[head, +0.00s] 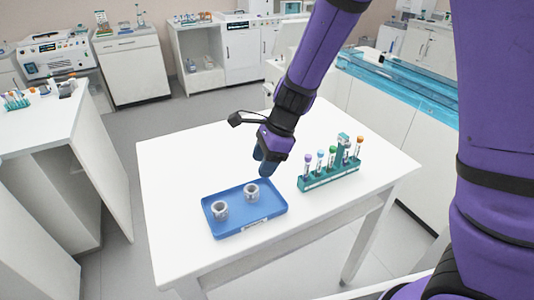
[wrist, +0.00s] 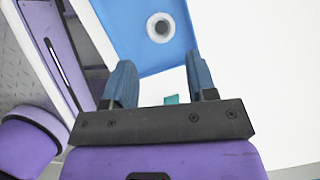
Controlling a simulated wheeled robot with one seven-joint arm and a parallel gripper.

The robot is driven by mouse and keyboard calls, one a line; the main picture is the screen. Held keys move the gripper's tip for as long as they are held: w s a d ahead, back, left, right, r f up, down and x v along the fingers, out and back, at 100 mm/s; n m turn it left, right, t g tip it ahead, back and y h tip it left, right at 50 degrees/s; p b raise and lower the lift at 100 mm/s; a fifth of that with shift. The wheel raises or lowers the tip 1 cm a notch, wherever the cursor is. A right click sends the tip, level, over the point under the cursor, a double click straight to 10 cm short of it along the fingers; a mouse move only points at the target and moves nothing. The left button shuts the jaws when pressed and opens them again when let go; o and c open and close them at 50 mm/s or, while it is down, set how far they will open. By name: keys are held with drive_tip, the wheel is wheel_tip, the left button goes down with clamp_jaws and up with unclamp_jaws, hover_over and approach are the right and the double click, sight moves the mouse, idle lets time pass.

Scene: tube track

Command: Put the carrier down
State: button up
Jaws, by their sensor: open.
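Two grey ring-shaped carriers stand upright in the blue tray (head: 235,225) on the white table, a left carrier (head: 220,210) and a right carrier (head: 251,191). My gripper (head: 265,165) is just above and behind the tray's back edge, close to the right carrier. In the wrist view my gripper (wrist: 161,72) is open, its two blue fingers apart with nothing held between them. One carrier (wrist: 160,28) shows on the tray (wrist: 122,20) beyond the fingertips, clear of them. I cannot tell which of the two it is.
A teal rack (head: 330,179) with several capped tubes stands right of the tray. The white table (head: 175,165) is bare at the left and back. A blue-topped track bench (head: 400,75) stands behind to the right, and a white cabinet (head: 50,120) at the left.

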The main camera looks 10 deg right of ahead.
drive_tip(key=s+d+r+n+t, duration=0.1)
drive_tip(key=d+r+n, duration=0.15)
drive_tip(key=r, duration=0.25)
drive_tip(key=s+d+r+n, duration=0.2)
drive_tip(key=d+r, duration=0.2)
drive_tip(key=r, duration=0.2)
drive_tip(key=s+d+r+n+t+h, duration=0.4)
drive_tip(key=s+d+r+n, duration=0.8)
drive_tip(key=s, duration=0.5)
drive_tip(key=d, duration=0.2)
drive_tip(key=shift+d+r+t+h, duration=0.3)
drive_tip(key=shift+d, duration=0.05)
drive_tip(key=shift+w+n, duration=0.1)
drive_tip(key=shift+n, duration=0.15)
